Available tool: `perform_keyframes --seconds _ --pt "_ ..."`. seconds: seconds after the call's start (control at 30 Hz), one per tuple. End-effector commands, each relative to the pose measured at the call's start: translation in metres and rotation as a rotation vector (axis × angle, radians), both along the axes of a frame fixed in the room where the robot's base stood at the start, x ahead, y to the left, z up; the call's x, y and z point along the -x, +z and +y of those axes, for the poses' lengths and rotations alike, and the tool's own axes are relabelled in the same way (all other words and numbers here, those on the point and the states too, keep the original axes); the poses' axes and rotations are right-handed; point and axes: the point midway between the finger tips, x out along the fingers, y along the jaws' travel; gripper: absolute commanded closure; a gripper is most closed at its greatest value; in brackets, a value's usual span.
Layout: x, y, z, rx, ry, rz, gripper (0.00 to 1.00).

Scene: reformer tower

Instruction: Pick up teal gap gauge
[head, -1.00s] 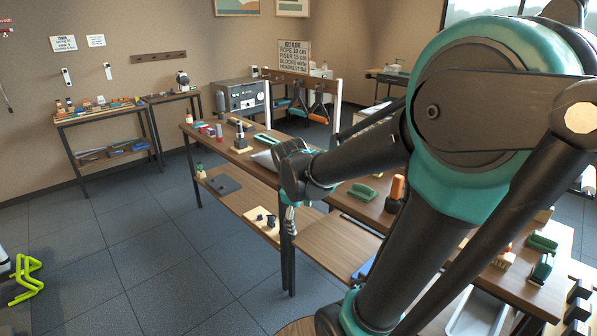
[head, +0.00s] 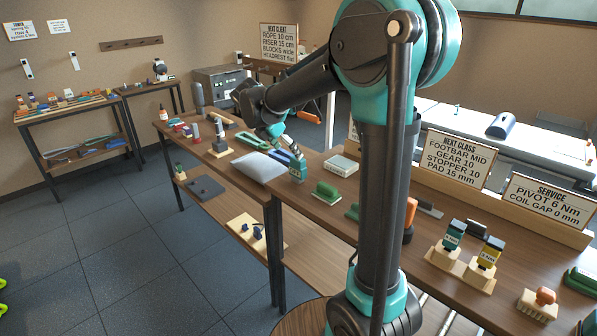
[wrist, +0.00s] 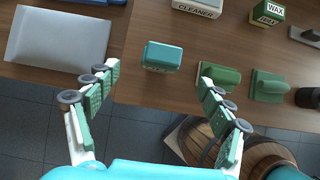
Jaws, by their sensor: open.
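A small teal block with a pale lower face, which looks like the teal gap gauge (wrist: 162,57), stands on the wooden bench near its front edge. In the head view the teal gap gauge (head: 298,173) is just beyond the grey pad, close under my gripper (head: 285,150). In the wrist view my gripper (wrist: 160,84) is open and empty. Its two fingers spread to the left and right of the gauge, whose body lies ahead of the fingertips and apart from them.
A grey pad (wrist: 60,40) lies left of the gauge. Two green-handled blocks (wrist: 217,79) (wrist: 268,86) sit to its right, near the right finger. A white cleaner box (wrist: 197,6) and a wax box (wrist: 268,12) stand behind. Bare wood surrounds the gauge.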

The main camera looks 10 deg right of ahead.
Motion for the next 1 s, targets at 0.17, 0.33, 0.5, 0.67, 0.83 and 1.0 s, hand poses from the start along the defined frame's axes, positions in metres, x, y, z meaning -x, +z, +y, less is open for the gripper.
perform_keyframes --seconds 0.17,0.33,0.5,0.67,0.83,1.0 --pt "-0.01 -0.028 -0.015 0.0 -0.003 0.001 0.19" --pt "-0.015 -0.042 -0.022 -0.001 -0.002 0.0 0.19" --pt "-0.017 -0.052 -0.026 -0.001 -0.002 0.0 0.19" --pt "-0.021 -0.073 -0.034 -0.001 -0.003 0.0 0.19" --pt "-0.026 -0.088 -0.042 -0.001 -0.002 0.0 0.19" --pt "-0.027 -0.091 -0.043 -0.001 -0.002 -0.001 0.19"
